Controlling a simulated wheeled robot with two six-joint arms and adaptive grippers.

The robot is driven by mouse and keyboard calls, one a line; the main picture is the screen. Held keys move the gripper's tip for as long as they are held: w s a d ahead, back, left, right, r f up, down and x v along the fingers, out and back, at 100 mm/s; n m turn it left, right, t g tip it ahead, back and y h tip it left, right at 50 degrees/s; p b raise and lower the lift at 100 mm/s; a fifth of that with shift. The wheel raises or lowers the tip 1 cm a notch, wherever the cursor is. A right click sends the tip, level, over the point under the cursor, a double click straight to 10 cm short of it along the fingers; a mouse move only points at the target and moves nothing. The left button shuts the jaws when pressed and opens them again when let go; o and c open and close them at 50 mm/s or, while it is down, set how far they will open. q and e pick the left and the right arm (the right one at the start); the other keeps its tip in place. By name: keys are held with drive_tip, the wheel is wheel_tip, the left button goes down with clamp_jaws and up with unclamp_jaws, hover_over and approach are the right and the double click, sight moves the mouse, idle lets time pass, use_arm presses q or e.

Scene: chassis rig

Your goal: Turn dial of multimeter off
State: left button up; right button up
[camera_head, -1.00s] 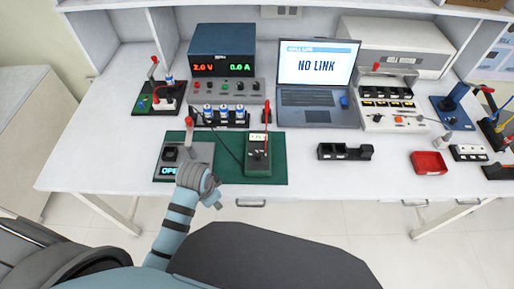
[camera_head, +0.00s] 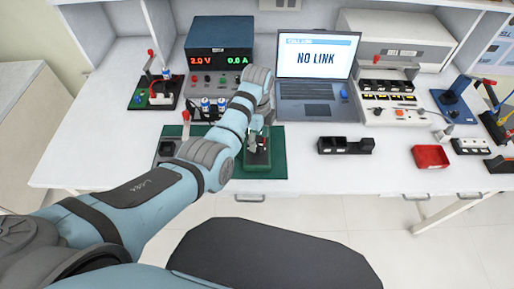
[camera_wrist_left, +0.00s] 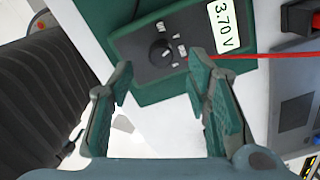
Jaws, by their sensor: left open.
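The multimeter (camera_head: 257,157) is a dark green box on a green mat (camera_head: 277,171). In the left wrist view its dark face (camera_wrist_left: 146,60) shows a round black dial (camera_wrist_left: 160,50) with markings around it, and a display (camera_wrist_left: 224,22) reading 3.70 V. My left gripper (camera_head: 258,139) is over the multimeter in the head view and hides its upper part. In the left wrist view the left gripper (camera_wrist_left: 160,82) is open and empty, its two fingers apart, with the dial visible beyond the gap between them. I cannot tell the exact height of the fingertips above the dial.
A laptop (camera_head: 316,91) reading NO LINK stands behind the mat. A power supply (camera_head: 219,60) is at the back left. A black tray (camera_head: 345,147) and a red bin (camera_head: 430,157) lie to the right. My left arm covers the mat's left part.

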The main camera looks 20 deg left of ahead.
sight(258, 148)
use_arm(q)
wheel_tip(258, 148, down, 5)
drive_tip(key=shift+r+b, duration=0.1)
drive_tip(key=shift+b, duration=0.65)
use_arm(e)
wheel_tip(258, 148, down, 2)
drive_tip(key=shift+f, duration=0.1)
use_arm(q)
clamp_jaws()
